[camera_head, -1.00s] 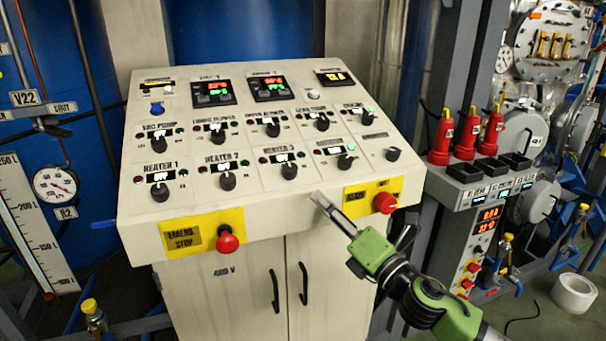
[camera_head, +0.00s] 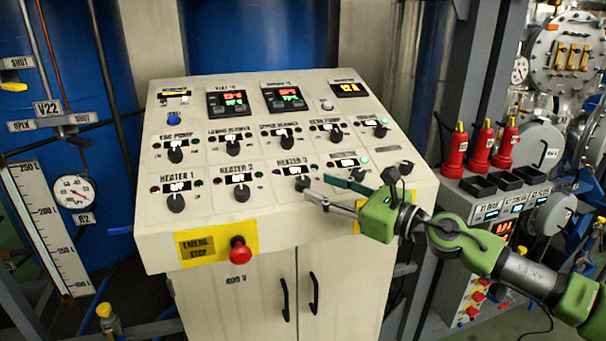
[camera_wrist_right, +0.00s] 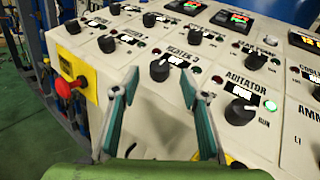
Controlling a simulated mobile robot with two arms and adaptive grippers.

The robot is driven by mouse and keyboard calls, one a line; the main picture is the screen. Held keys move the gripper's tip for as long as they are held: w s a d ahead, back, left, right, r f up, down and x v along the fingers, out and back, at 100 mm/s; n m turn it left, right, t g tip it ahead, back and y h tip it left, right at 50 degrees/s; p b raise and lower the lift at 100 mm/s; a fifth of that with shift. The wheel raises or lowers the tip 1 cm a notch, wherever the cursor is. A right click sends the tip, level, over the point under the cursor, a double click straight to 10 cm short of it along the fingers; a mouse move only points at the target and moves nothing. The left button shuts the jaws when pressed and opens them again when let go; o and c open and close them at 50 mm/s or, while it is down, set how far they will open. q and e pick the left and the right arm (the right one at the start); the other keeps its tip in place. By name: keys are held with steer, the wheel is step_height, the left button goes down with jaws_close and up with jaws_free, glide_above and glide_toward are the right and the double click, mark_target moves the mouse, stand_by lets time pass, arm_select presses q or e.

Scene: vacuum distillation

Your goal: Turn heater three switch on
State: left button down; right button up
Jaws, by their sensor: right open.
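The heater 3 switch is a black rotary knob (camera_head: 302,184) in the lower row of the control panel (camera_head: 215,215), below a label reading HEATER 3. In the right wrist view the knob (camera_wrist_right: 160,70) lies ahead, between the fingers and beyond their tips. Its small display seems to read OFF. My right gripper (camera_head: 318,188) is open and empty, with its fingertips close to the knob; contact cannot be told from the head view. The open fingers also show in the right wrist view (camera_wrist_right: 160,82). My left gripper is out of view.
The agitator knob (camera_wrist_right: 241,111) is close to the right finger in the right wrist view. The heater 2 knob (camera_head: 242,194) is to the left. A red emergency stop button (camera_head: 240,250) sticks out from the panel's lower front.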

mark_target(305, 181)
steer(key=x, duration=0.6)
steer(key=shift+w+a+p, duration=0.1)
steer(key=shift+p, duration=0.3)
steer(key=shift+c, duration=0.3)
steer(key=c, duration=1.1)
